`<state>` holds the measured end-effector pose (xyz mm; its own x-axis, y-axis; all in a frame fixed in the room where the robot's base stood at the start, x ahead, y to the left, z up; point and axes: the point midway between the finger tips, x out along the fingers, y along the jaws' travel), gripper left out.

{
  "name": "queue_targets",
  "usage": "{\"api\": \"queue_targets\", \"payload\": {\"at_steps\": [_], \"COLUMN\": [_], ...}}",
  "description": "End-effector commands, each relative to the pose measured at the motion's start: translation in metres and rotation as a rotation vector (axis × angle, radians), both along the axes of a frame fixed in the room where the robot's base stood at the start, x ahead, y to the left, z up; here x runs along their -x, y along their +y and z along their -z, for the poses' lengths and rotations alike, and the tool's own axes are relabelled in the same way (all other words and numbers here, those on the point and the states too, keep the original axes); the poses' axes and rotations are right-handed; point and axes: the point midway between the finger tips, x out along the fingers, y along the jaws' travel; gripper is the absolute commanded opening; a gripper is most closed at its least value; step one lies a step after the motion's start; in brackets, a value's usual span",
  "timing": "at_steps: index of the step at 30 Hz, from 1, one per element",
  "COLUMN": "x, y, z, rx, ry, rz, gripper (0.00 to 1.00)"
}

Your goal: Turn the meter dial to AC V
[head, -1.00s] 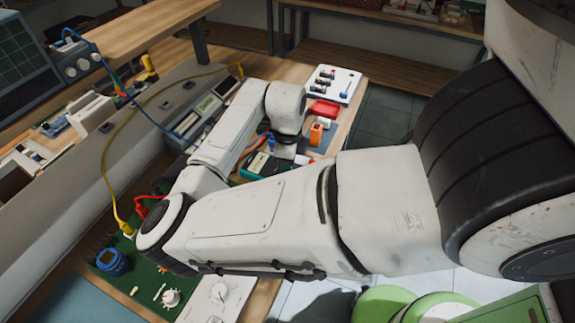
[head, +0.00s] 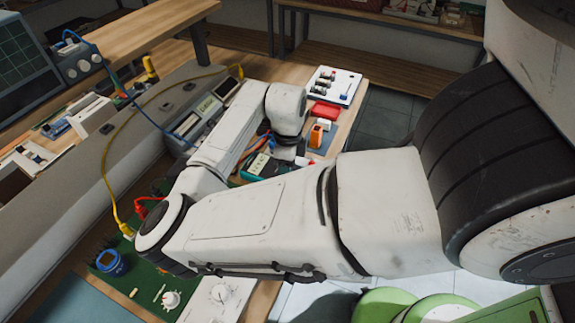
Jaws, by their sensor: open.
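A green-cased device with a pale face (head: 258,164), which looks like the meter, lies on the bench below my wrist. My arm covers much of it, and I cannot make out its dial or markings. The end of my arm, with my gripper (head: 287,152), points down at the meter's right side. My gripper is open. Its fingertips are mostly hidden, and I cannot tell whether they touch the meter.
A bench instrument (head: 186,124) stands to the left. Yellow and blue cables cross the left side.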

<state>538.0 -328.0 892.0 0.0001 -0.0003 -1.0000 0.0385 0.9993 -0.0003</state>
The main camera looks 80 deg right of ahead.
Motion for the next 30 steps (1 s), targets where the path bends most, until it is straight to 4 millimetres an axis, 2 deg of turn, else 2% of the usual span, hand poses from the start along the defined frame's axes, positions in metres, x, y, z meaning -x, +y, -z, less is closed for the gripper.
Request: {"api": "queue_targets", "payload": {"at_steps": [4,7,15,21,30], "x": [0.000,0.000,0.000,0.000,0.000], "y": [0.000,-0.001,-0.001,0.000,0.000], "z": [-0.005,-0.017,-0.069,-0.097,-0.108], "rx": [0.001,0.002,0.003,0.002,0.000], "ry": [0.000,-0.001,-0.002,-0.001,0.000], "rz": [0.001,0.001,0.002,0.001,0.000], "gripper": [0.54,0.54,0.54,0.54,0.54]}}
